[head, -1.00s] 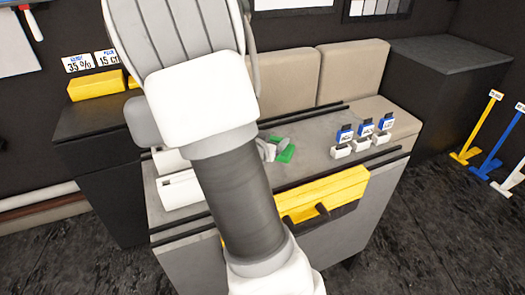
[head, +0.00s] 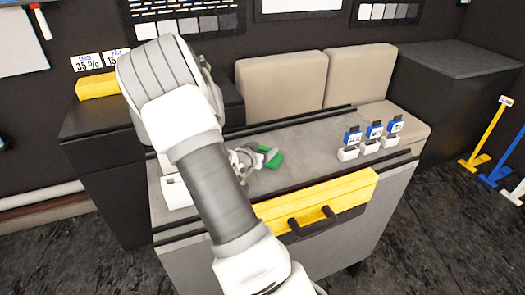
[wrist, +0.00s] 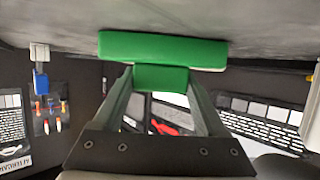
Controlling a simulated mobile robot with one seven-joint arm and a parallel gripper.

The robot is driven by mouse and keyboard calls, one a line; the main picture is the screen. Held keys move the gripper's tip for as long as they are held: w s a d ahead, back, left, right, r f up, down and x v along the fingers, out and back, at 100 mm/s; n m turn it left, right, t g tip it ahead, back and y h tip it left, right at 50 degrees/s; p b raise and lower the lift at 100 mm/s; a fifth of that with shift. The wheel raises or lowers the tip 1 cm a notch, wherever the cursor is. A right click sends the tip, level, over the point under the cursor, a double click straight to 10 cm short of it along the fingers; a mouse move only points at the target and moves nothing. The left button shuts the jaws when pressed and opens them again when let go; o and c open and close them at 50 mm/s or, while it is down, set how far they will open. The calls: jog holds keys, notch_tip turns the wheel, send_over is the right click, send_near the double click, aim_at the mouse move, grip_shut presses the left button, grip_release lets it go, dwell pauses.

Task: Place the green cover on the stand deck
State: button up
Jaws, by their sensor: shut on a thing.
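The green cover (head: 271,157) is at my gripper (head: 257,158), over the grey tabletop (head: 310,135) left of its middle in the head view. In the wrist view, the cover (wrist: 163,46) is a long green bar with a smaller green block below it. My gripper (wrist: 161,78) is shut on that block, one finger at each side. The bar lies close to the grey surface at the top of that view; I cannot tell whether they touch. I cannot tell which thing is the stand deck.
Several small white holders with blue tags (head: 373,130) stand on the table's right part. A yellow case (head: 318,201) with dark handles is at the front edge. A white box (head: 174,191) is at the left, partly behind my arm. Yellow, blue and white floor stands (head: 487,135) are at the right.

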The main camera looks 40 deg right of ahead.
jog(key=shift+r, duration=0.1)
jog(key=shift+f, duration=0.2)
jog(key=o, duration=1.3)
jog(key=shift+r, duration=0.1)
jog(key=shift+r, duration=0.25)
jog(key=p+v, duration=0.2)
jog(key=v, duration=1)
jog(key=shift+s+f, duration=0.1)
jog(key=shift+f, duration=0.1)
